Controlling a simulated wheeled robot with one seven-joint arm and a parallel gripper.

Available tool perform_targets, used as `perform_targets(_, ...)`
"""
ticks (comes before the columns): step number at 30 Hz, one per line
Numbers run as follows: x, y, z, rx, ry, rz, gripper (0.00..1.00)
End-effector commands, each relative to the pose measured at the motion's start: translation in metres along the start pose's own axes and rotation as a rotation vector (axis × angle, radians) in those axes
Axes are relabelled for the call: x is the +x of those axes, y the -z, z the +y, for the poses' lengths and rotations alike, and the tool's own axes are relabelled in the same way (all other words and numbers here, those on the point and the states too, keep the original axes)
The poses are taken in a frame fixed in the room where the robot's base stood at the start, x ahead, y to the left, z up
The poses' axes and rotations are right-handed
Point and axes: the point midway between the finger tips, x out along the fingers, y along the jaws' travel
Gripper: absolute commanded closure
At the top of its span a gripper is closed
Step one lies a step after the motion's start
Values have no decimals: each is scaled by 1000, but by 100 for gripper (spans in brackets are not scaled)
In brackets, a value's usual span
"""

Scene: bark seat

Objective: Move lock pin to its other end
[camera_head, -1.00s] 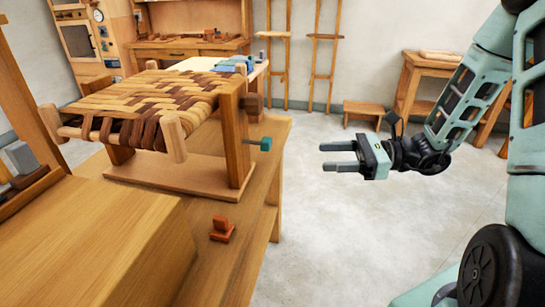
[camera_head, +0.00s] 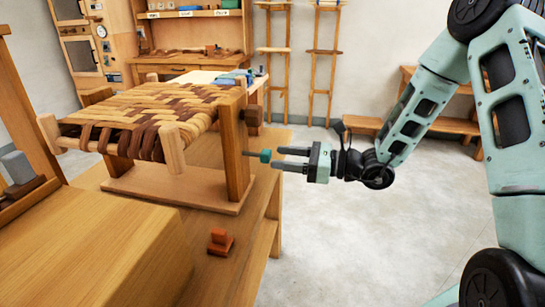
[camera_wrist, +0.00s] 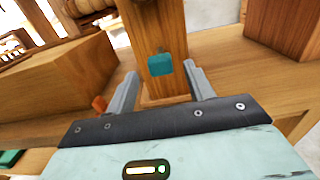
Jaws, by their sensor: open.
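The lock pin has a teal block head (camera_head: 265,156) on a thin shaft and sticks out of the right side of a wooden post (camera_head: 235,150) of the seat frame. My gripper (camera_head: 277,160) is open, its fingertips pointing left at the teal head and close to it. In the wrist view the teal head (camera_wrist: 160,65) lies between and a little beyond the two fingertips, in front of the post (camera_wrist: 157,35). The fingers do not appear to touch it. The woven bark seat (camera_head: 140,115) is held on the frame above a wooden base (camera_head: 175,185).
The frame stands on a wooden bench (camera_head: 265,205). A small red-brown block piece (camera_head: 220,242) sits on the bench in front. A large wooden box (camera_head: 110,245) fills the near left. Open floor (camera_head: 350,230) lies to the right of the bench.

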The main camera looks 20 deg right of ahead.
Motion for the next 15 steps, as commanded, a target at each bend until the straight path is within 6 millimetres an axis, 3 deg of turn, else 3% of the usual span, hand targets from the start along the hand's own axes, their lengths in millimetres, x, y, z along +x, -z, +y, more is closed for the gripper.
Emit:
perform_targets(6, 28, 0, 0, 0, -1, 0, 47)
perform_targets(15, 34, 0, 0, 0, 0, 0, 47)
